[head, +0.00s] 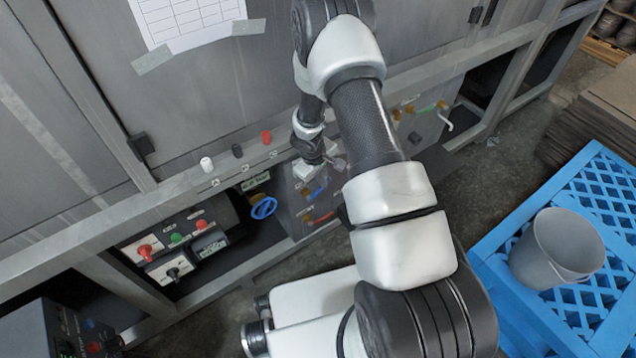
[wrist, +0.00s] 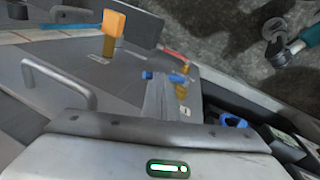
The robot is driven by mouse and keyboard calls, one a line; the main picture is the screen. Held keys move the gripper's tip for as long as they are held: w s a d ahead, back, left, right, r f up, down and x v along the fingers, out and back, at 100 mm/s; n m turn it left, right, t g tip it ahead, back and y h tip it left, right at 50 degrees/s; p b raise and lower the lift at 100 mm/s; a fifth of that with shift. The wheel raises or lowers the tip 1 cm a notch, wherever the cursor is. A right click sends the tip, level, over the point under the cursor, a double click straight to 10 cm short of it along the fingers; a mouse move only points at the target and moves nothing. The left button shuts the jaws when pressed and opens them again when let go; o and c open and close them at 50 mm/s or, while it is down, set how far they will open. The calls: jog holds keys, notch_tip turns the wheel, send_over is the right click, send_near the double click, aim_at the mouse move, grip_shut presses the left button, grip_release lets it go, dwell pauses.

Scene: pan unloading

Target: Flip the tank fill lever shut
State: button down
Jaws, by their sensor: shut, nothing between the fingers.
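Several coloured levers sit on the low panels under the machine. Their labels are too small to read, so I cannot tell which one is the tank fill lever. A blue lever (head: 318,188) and a red lever (head: 324,217) are on the dark panel below my gripper (head: 312,172). A yellow lever (head: 397,113) and a green lever (head: 426,108) are farther right. An orange lever (wrist: 115,25) and the red lever (wrist: 172,52) lie beyond.
A blue handwheel (head: 263,208) and a box with red and green knobs (head: 175,240) are left of the levers. A grey handle (wrist: 60,85) sticks out in the wrist view. A grey bucket (head: 556,248) stands on a blue pallet (head: 490,248) at right.

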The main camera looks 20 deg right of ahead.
jog(key=shift+w+d+f, duration=0.1)
jog(key=shift+d+f, duration=0.05)
jog(key=shift+d, duration=0.15)
dwell(0.4)
